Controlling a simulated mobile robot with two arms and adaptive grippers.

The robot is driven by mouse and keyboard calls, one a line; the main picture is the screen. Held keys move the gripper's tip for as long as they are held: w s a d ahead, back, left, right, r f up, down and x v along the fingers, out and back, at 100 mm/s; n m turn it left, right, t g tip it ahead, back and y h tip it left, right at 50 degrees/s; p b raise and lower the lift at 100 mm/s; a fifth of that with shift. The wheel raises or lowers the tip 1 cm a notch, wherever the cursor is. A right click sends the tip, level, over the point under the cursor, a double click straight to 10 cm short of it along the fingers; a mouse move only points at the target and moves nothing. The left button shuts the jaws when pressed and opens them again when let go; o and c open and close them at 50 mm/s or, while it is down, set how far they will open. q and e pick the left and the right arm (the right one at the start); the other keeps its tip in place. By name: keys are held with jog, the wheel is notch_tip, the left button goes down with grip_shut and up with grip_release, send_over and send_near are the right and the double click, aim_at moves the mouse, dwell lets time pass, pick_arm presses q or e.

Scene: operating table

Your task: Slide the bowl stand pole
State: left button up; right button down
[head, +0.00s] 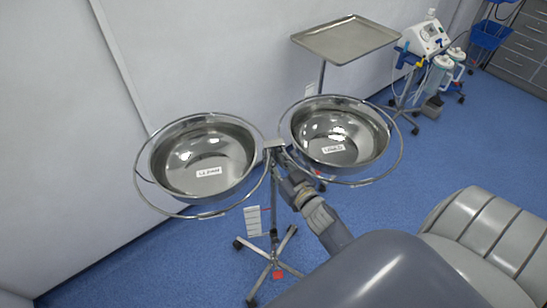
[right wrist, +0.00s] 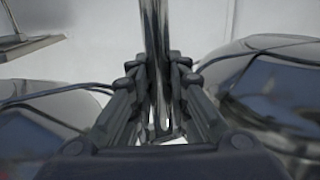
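The bowl stand holds two shiny steel bowls, the left one (head: 203,160) and the right one (head: 335,135), each in a wire ring. Its pole (head: 274,222) runs down between them to a wheeled base. My right arm comes in from the lower right, and my right gripper (head: 279,160) is at the top of the pole, between the rings. In the right wrist view the pole (right wrist: 156,45) stands upright between the fingers of this gripper (right wrist: 159,88), which look closed against it from both sides. The fingertip contact is partly hidden in the head view. My left gripper is not in view.
A steel tray on a stand (head: 345,38) is behind the right bowl. A wheeled medical unit (head: 425,40) with canisters stands at the back right. A grey padded operating table (head: 480,240) is at the lower right. A white wall is close behind the left bowl.

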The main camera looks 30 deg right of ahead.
aim_at(275, 199)
jog(key=shift+f, duration=0.15)
notch_tip(275, 199, down, 19)
jog(key=b, duration=1.4)
jog(key=shift+s+f+b, duration=0.1)
jog(key=shift+f+b, duration=0.3)
jog(key=shift+f, duration=0.3)
jog(key=c, duration=1.5)
grip_release()
